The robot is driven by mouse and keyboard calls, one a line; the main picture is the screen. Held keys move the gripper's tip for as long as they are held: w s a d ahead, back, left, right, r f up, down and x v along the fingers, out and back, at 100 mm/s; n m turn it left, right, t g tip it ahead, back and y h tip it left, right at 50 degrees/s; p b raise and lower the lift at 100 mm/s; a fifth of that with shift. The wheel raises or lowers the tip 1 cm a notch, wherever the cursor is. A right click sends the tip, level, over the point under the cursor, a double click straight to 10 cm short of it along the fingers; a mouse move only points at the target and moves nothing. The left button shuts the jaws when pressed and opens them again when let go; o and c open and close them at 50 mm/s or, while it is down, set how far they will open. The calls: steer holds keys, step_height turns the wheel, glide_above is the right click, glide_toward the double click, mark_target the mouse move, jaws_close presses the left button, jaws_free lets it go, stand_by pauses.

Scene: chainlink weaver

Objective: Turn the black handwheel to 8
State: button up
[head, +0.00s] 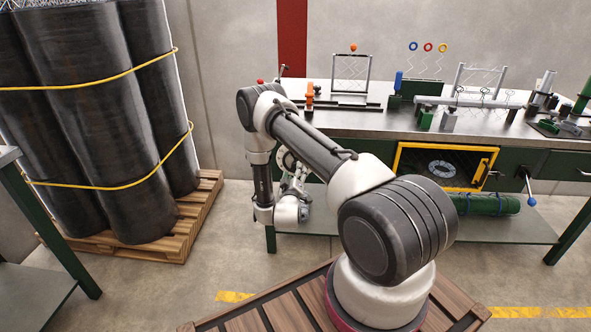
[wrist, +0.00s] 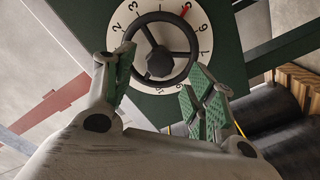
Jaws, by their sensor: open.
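The black handwheel (wrist: 153,63), with a round hub and spokes, sits on a white numbered dial (wrist: 196,38) on a dark green panel, at the upper middle of the wrist view. A red mark shows at the dial's upper right, beside what looks like 5. Contact cannot be told. In the head view my arm largely hides the gripper and handwheel near the bench's left end.
A steel-topped green bench (head: 375,119) carries tools and fixtures. A yellow-framed opening (head: 398,160) and a blue-knobbed lever (head: 529,190) are on its front. Strapped black rolls (head: 85,120) stand on a pallet (head: 150,235) at left. Floor shows between pallet and bench.

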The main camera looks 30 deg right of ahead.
steer(key=shift+w+d+n, duration=0.35)
steer(key=shift+w+n, duration=0.2)
steer(key=shift+n, duration=2)
steer(key=shift+w+d+n, duration=0.4)
steer(key=shift+w+n, duration=0.2)
steer(key=shift+n, duration=2)
steer(key=shift+w+d+n, duration=0.35)
steer(key=shift+w+n, duration=0.2)
steer(key=shift+n, duration=2)
steer(key=c, duration=0.8)
steer(key=shift+m, duration=6)
steer(key=shift+c, duration=0.2)
